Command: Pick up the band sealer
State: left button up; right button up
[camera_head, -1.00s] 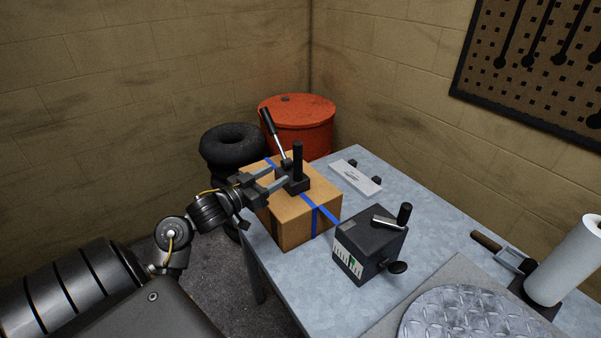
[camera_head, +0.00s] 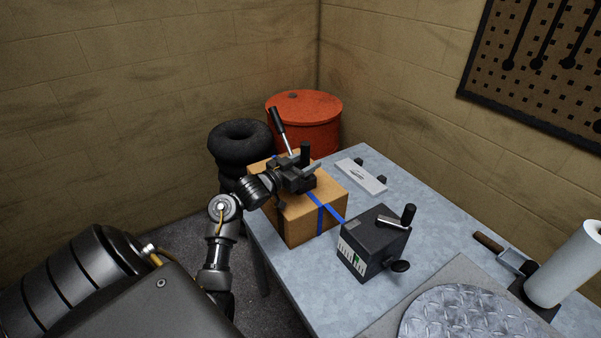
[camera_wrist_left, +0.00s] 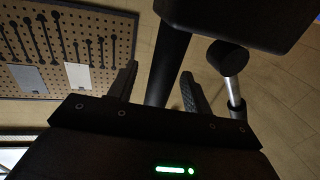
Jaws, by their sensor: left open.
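The band sealer, a dark tool with an upright black post (camera_head: 305,152) and a slanted lever with a black grip (camera_head: 278,121), sits on top of a cardboard box (camera_head: 327,204) with blue strapping. My left gripper (camera_head: 307,171) is open at the sealer, just above the box top, and partly hides the sealer's body. In the left wrist view, the dark post (camera_wrist_left: 168,65) stands between the two open fingers (camera_wrist_left: 157,88), with the lever grip (camera_wrist_left: 228,58) to the right. Contact cannot be told. My right gripper is out of view.
A dark box with a crank and scale (camera_head: 375,245) stands right of the carton on the grey table (camera_head: 310,285). A white plate (camera_head: 361,178) lies behind. A round metal plate (camera_head: 470,315) and a paper roll (camera_head: 568,265) are at right. Tires (camera_head: 240,145) and a red drum (camera_head: 305,115) stand behind.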

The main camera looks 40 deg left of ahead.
pick_arm(q)
jog(key=shift+w, duration=0.2)
jog(key=shift+s, duration=0.1)
grip_shut()
dwell(1.1)
jog(key=shift+a+r, duration=0.1)
jog(key=shift+r, duration=0.1)
